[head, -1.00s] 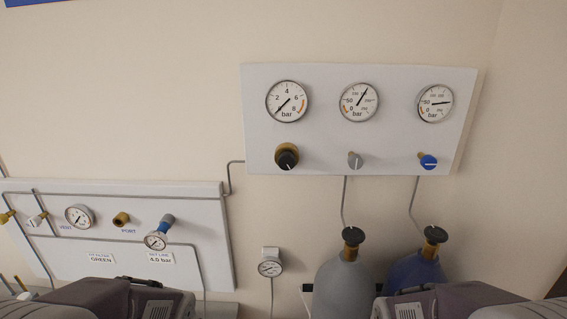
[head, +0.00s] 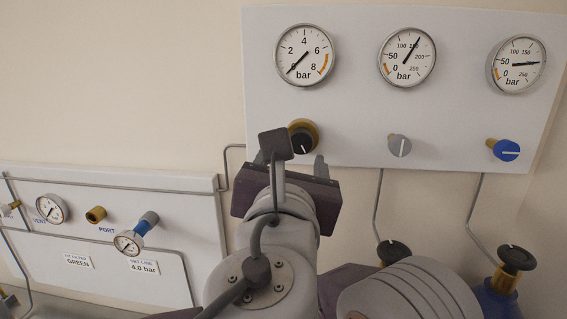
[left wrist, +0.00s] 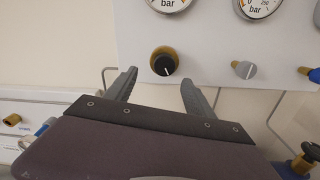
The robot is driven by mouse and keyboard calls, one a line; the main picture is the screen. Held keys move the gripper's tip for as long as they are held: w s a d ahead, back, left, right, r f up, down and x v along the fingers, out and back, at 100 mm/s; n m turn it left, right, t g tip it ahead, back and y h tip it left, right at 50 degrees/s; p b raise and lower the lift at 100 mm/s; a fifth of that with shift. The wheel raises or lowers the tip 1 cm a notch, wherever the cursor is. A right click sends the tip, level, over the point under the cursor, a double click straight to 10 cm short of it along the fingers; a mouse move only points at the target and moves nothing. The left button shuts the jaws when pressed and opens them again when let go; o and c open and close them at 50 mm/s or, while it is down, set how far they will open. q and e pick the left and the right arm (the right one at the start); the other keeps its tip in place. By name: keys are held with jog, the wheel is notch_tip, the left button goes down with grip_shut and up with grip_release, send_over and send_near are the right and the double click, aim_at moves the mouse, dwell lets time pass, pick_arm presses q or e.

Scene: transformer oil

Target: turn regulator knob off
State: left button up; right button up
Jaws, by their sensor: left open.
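The regulator knob (head: 304,143) is black with a white line and sits on a brass collar at the lower left of the upper white panel. In the head view my left gripper (head: 290,162) is in front of and below it and hides part of it. In the left wrist view the knob (left wrist: 165,66) is in full sight, just beyond and above the gap between the spread fingers of my left gripper (left wrist: 159,79). The fingers are open, empty and apart from the knob. My right gripper is not in view.
The gauge (head: 304,55) above the knob reads near 0. A grey knob (head: 399,146) and a blue knob (head: 507,150) are to the right on the same panel (head: 350,130). A lower panel (head: 190,220) with small gauges is at left. Gas cylinders stand below right.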

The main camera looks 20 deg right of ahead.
aim_at(300, 144)
pick_arm(q)
jog(key=p+x, duration=0.2)
jog(key=x, duration=0.2)
jog(key=p+x, duration=0.2)
jog(key=x, duration=0.1)
jog(key=shift+w+d, duration=0.15)
jog(key=shift+d, duration=0.35)
jog(key=shift+w+d, duration=0.25)
jog(key=shift+d, duration=0.05)
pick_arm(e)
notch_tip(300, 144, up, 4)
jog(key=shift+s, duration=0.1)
pick_arm(q)
jog(key=shift+w+f, duration=0.1)
jog(key=shift+c, duration=0.6)
grip_shut()
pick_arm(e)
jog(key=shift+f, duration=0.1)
